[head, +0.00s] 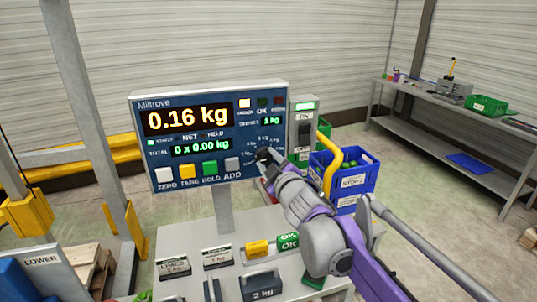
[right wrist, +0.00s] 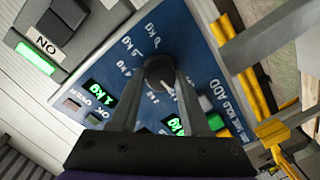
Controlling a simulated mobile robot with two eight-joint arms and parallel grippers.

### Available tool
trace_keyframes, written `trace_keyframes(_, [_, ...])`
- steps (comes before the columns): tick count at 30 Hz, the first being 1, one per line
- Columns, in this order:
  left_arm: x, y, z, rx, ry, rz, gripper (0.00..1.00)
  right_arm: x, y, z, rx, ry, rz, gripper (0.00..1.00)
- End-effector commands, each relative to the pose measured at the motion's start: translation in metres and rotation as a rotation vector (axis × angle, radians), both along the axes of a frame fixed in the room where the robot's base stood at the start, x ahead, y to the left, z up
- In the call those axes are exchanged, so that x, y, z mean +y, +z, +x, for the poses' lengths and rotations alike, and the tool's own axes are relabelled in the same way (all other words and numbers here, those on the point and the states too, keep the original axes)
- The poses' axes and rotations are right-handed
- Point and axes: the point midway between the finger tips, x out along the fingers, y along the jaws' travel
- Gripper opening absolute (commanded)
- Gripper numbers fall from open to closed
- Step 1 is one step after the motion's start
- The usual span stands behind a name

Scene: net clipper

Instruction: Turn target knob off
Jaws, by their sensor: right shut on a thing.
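The target knob (right wrist: 158,71) is a dark round dial on the blue panel of the scale display (head: 208,188), with kg marks around it. It also shows in the head view (head: 264,154), partly hidden by my gripper. My right gripper (right wrist: 160,84) is shut on the knob, with a finger on each side. A white pointer line on the knob points to the lower right in the right wrist view. The target readout (head: 272,121) shows 1 kg in green. The main readout (head: 187,118) shows 0.16 kg. My left gripper is not in view.
A grey switch box (head: 303,128) marked ON stands just right of the panel. A blue bin (head: 350,182) is behind my right arm. Weights, including a 2 kg block (head: 262,284), lie on the scale table below. A workbench (head: 440,101) stands at the right wall.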

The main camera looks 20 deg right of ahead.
Motion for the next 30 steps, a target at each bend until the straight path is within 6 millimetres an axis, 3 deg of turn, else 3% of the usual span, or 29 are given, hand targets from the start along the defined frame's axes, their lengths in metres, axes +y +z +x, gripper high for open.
trace_keyframes(3, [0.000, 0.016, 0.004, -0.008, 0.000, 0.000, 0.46, 0.001, 0.005, 0.000, -0.006, 0.000, -0.106, 0.00])
trace_keyframes(15, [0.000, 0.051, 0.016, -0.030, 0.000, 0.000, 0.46, 0.002, 0.005, 0.000, -0.017, 0.001, -0.388, 0.00])
trace_keyframes(30, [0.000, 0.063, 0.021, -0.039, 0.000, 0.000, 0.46, 0.001, 0.001, 0.000, -0.017, 0.000, -0.493, 0.00])
